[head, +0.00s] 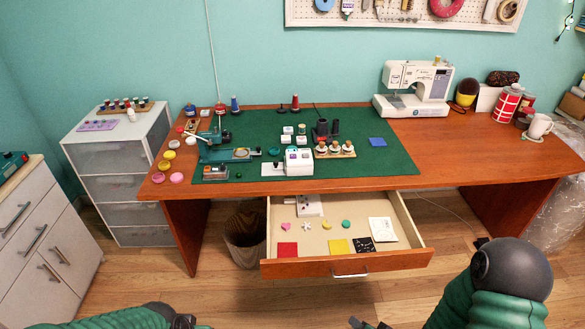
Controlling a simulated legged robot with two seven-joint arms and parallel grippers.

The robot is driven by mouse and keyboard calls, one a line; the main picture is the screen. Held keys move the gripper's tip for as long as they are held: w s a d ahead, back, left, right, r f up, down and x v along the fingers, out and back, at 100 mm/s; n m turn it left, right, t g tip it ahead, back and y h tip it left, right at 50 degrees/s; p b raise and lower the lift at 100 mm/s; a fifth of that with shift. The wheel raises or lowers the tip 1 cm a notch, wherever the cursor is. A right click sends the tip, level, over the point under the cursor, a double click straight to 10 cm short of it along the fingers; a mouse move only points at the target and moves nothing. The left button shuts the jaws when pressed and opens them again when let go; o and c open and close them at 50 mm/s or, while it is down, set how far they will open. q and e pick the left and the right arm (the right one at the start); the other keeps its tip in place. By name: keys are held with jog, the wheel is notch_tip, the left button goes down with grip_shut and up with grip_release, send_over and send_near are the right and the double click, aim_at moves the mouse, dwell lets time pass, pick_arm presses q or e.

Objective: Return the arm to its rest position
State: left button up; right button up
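My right arm (490,300) comes in at the bottom right, with green sleeve-like segments and a dark round joint. Only a small dark part of my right gripper (368,323) shows at the bottom edge, so its opening cannot be made out. It is in front of and below the open drawer, apart from it. My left arm (130,318) shows as a green and dark strip along the bottom left edge. My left gripper is out of the picture. Nothing is seen held.
A wooden desk (450,140) bears a green mat (385,165), a sewing machine (415,88) and small tools. Its drawer (345,264) is pulled out, holding fabric squares and small shapes. A waste bin (245,240) stands below. Cabinets (45,235) stand left. Floor before the drawer is clear.

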jog(key=s+r+n+g+h+p, duration=0.1)
jog(key=s+r+n+g+p, duration=0.2)
jog(key=r, duration=0.9)
jog(key=s+r+n+g+h+p, duration=0.1)
jog(key=s+r+n+g+p, duration=0.2)
jog(key=s+r+p, duration=0.3)
notch_tip(320, 180, up, 7)
jog(key=p, duration=0.3)
jog(key=shift+a, duration=0.15)
